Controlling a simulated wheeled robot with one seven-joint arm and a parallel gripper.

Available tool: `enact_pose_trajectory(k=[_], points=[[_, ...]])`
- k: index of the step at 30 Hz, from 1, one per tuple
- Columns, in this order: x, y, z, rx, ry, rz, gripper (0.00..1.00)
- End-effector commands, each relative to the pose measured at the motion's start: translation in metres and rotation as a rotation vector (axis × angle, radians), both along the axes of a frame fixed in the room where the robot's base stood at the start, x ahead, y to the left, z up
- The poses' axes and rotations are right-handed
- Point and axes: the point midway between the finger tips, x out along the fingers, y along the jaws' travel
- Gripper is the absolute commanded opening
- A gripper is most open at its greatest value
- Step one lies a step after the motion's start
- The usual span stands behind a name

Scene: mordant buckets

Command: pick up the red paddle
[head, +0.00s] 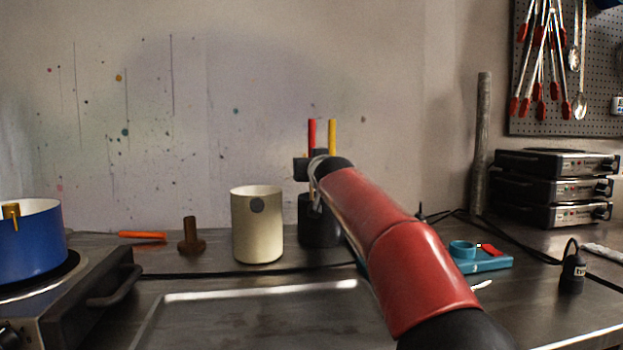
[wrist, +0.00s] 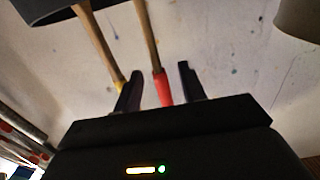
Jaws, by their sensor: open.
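The red paddle's red end (head: 312,134) stands upright above my gripper (head: 311,165) in the head view, left of the yellow-ended paddle (head: 332,137). In the wrist view the paddle's wooden shaft and red end (wrist: 163,90) lie between the two spread fingers of my gripper (wrist: 159,72). The gripper is open, and I cannot tell whether a finger touches the paddle. The yellow end (wrist: 120,84) is beside the left finger, outside the gap, partly hidden. The black pot (head: 316,228) is below my gripper, and its dark rim shows in the wrist view (wrist: 40,10).
A cream pot (head: 257,232) stands close left of the black pot. Further left are a brown stand (head: 191,240), an orange-handled tool (head: 142,236) and a blue pot (head: 30,240) on a burner. A metal tray (head: 260,315) lies in front. A teal block (head: 490,262) is at right.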

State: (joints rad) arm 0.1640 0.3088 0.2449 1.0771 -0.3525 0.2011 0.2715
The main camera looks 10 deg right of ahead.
Motion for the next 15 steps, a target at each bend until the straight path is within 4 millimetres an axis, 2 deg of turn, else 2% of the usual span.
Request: enact_pose_trajectory(k=[4,12,15], points=[[0.016,0.000,0.002,0.001,0.000,0.000,0.41],[0.018,0.000,0.001,0.000,-0.001,-0.001,0.41],[0.018,0.000,0.000,0.000,-0.001,-0.001,0.29]])
